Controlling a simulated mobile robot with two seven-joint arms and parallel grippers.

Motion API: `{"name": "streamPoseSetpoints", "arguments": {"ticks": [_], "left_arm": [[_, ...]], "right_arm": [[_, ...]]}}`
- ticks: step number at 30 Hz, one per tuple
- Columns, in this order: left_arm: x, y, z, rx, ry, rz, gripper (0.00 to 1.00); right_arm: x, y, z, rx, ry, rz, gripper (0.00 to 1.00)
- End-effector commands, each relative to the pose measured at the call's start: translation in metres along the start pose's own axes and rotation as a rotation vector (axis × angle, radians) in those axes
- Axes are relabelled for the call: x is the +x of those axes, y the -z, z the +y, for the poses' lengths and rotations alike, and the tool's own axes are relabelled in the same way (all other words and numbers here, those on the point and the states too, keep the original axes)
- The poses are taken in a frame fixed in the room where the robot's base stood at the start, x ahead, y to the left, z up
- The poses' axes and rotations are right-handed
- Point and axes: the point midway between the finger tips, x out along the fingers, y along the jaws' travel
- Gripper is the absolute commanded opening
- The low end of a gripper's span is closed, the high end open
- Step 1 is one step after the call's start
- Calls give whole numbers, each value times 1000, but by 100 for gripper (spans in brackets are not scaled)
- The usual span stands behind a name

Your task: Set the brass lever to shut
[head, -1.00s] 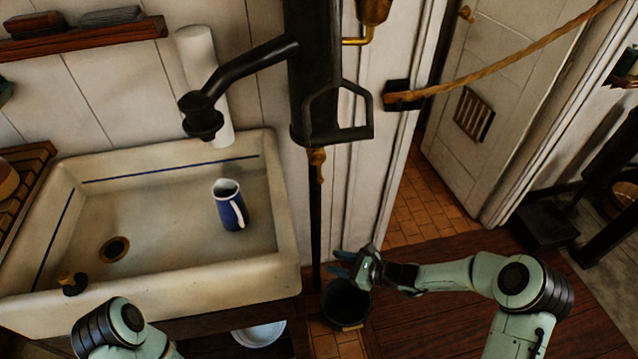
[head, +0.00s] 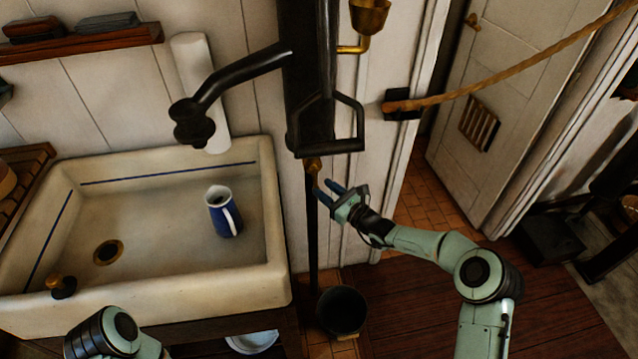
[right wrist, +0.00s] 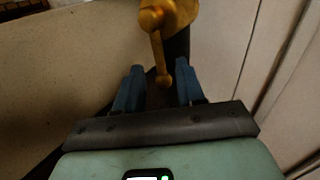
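The brass lever (head: 313,167) is on the dark pipe just below the black pump body, right of the sink. In the right wrist view the brass lever (right wrist: 159,52) hangs from a round brass hub, and its knobbed end reaches down between my fingers. My right gripper (head: 327,191) is close below and right of the lever. Its two blue fingers (right wrist: 157,88) are apart, one on each side of the lever's end, with gaps visible. My left arm shows at the bottom left, but its gripper is out of view.
A black bucket (head: 341,312) stands on the floor below the pipe. The pump's black handle (head: 350,110) is above my right gripper. A rope (head: 520,65) crosses the doorway at right.

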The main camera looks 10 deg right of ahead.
Motion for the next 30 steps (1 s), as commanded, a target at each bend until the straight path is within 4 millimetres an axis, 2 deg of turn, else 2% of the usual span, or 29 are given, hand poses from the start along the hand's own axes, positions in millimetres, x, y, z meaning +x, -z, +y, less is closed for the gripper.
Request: {"name": "streamPoseSetpoints", "arguments": {"ticks": [1,6,17,18,20,21,22,30], "left_arm": [[-2,0,1,1,0,1,43],[-6,1,2,1,-1,2,43],[-6,1,3,1,-1,3,43],[-6,1,3,1,-1,3,43],[-6,1,3,1,-1,3,43],[-6,1,3,1,-1,3,43],[-6,1,3,1,-1,3,43],[-6,1,2,1,-1,2,43]], "right_arm": [[10,-1,1,0,-1,-2,39],[26,0,0,1,-1,-1,39],[32,1,0,-1,0,2,39],[32,1,0,-1,0,2,35],[32,1,0,-1,0,1,16],[32,1,0,-1,0,1,3],[32,0,0,-1,0,1,0],[31,0,0,-7,0,5,0]]}}
